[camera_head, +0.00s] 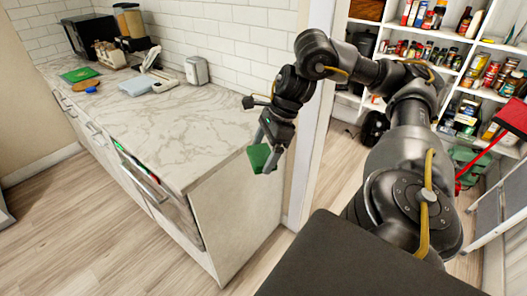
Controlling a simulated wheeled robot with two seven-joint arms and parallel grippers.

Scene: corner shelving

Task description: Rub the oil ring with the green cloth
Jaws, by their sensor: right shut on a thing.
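My right gripper (268,160) is shut on the green cloth (260,157), a small folded dark-green piece. It holds the cloth near the right end of the marble-patterned counter (180,130). I cannot tell whether the cloth touches the counter's edge or hangs in front of it. I cannot make out an oil ring on the counter at this size. My left gripper is not in view.
A toaster (196,70) stands by the tiled wall. A green board (80,75) and a black microwave (90,34) are at the far left. Crowded pantry shelves (437,40) and a red dustpan-like thing (512,118) are at right. The middle counter is clear.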

